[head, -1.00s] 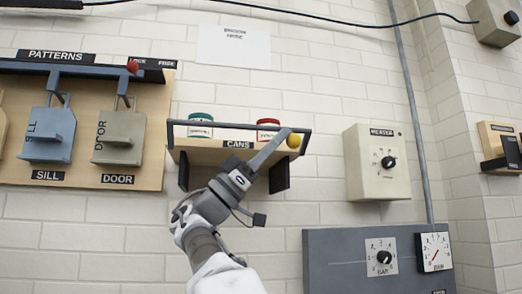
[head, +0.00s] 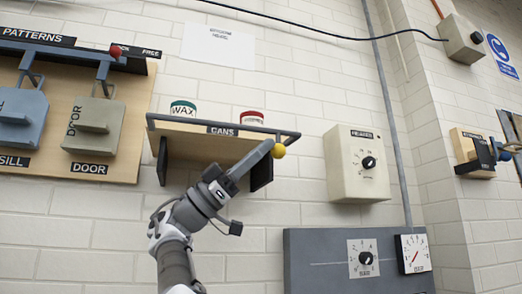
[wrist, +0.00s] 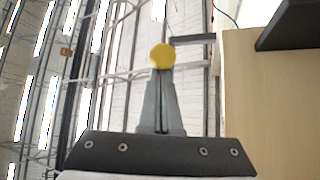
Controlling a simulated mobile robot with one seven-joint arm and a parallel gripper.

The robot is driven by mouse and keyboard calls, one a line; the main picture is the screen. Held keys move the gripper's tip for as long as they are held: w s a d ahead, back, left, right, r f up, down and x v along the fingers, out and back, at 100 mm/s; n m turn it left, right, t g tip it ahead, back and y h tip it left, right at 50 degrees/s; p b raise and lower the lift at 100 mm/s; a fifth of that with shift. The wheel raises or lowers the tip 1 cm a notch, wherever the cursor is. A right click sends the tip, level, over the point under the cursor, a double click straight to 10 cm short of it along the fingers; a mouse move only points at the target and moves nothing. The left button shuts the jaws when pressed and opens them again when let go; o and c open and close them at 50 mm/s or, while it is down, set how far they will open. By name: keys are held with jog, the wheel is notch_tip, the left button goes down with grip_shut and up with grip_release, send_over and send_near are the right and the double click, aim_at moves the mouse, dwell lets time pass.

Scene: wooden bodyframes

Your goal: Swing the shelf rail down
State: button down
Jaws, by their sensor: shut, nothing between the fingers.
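The dark shelf rail (head: 180,121) runs along the shelf's front, close to the level of the CANS label. The green-lidded WAX can (head: 183,110) and a red-lidded can (head: 252,118) show above it. The yellow knob (head: 279,151) is at the rail's right end; it also shows in the wrist view (wrist: 162,56). My gripper (head: 268,147) is shut and empty, its fingertips right at the knob from below left. In the wrist view the closed fingers (wrist: 162,76) point at the knob. I cannot tell whether they touch it.
The wooden shelf (head: 205,148) has dark brackets below. A pattern board (head: 130,150) hangs at left, a cream heater box (head: 357,170) at right. A grey panel (head: 310,262) with a dial and gauge is at lower right. Bare brick wall lies between them.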

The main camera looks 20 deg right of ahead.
jog(key=shift+w+f, duration=0.5)
jog(key=shift+f, duration=0.1)
jog(key=shift+w, duration=0.1)
dwell(0.3)
jog(key=shift+f+b, duration=0.1)
jog(key=shift+b, duration=0.2)
jog(key=v, duration=1.7)
jog(key=shift+a, duration=0.2)
jog(key=shift+w+d, duration=0.1)
